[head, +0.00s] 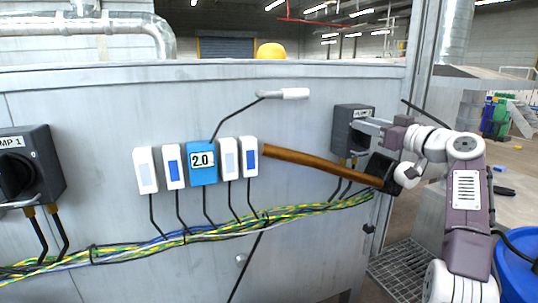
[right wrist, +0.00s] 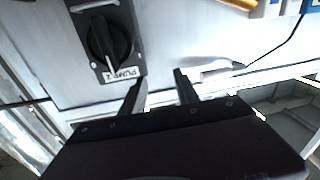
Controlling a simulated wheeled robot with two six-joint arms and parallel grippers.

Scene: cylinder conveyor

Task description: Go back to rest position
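My right arm comes in from the right, and its gripper (head: 362,127) reaches toward the grey panel in front of the dark Pump 2 switch box (head: 349,119), partly covering it. In the right wrist view the two black fingers of the gripper (right wrist: 160,76) are spread apart with nothing between them. The Pump 2 knob (right wrist: 109,42) shows upside down beyond the left finger; I see no contact with it. My left gripper is not in view.
A wooden handle (head: 322,166) runs across the panel toward a dark block near my arm. A white-tipped lever (head: 294,93), a blue 2.0 box (head: 202,171) with white blocks beside it, and the Pump 1 box (head: 30,165) are on the panel. A blue barrel (head: 518,262) stands at lower right.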

